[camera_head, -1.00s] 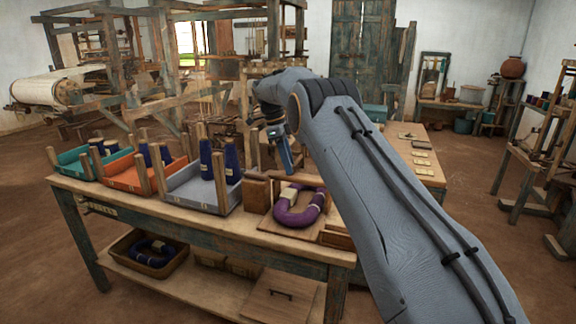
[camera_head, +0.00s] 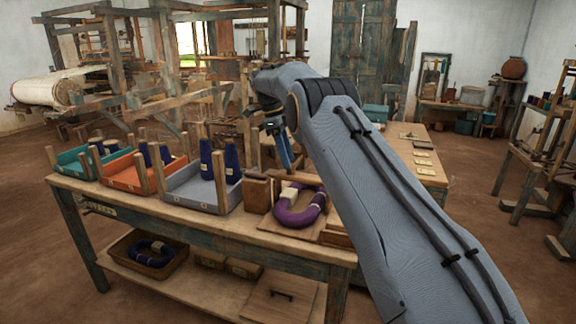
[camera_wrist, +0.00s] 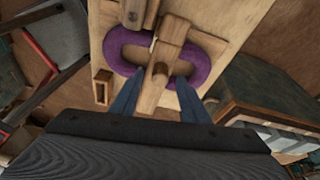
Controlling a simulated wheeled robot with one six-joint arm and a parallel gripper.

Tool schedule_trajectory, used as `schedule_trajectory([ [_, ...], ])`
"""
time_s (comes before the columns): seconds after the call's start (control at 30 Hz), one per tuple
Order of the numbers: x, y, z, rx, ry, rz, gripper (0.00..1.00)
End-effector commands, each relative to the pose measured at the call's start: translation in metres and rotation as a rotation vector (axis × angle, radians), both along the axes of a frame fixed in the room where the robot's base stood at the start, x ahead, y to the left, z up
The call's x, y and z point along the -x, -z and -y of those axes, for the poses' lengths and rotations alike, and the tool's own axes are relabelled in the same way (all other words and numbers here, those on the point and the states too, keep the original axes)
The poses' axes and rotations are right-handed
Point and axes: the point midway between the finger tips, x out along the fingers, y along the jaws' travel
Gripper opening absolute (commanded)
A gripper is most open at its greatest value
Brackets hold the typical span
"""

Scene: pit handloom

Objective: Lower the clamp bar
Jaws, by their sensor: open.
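The wooden clamp bar (camera_wrist: 171,52) shows in the wrist view, lying across a purple ring-shaped skein (camera_wrist: 201,63). A round wooden knob (camera_wrist: 159,70) stands out from it. My gripper (camera_wrist: 160,96) is open, its two blue fingers on either side of the bar's near end. I cannot tell whether either finger touches the bar. In the head view, my gripper (camera_head: 287,166) is above the far side of the purple skein (camera_head: 296,214), which lies on a wooden board on the bench. The bar's exact height above the skein is hard to tell.
A wooden block (camera_head: 257,194) stands left of the skein. Further left on the bench (camera_head: 130,204) are a grey tray (camera_head: 190,189) with dark blue cones, an orange tray (camera_head: 125,172) and a teal one. Another table (camera_head: 433,174) with cards stands behind my arm.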

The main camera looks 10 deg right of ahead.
Motion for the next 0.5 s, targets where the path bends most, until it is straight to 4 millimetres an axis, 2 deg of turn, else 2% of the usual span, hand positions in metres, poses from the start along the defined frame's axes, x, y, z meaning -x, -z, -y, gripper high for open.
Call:
schedule_trajectory([
  [0.13,-0.003,-0.025,-0.001,-0.001,0.008,0.004,0.42],
  [0.33,-0.004,-0.041,0.001,0.000,0.014,0.001,0.42],
  [0.5,-0.003,-0.047,0.001,0.000,0.016,-0.002,0.42],
])
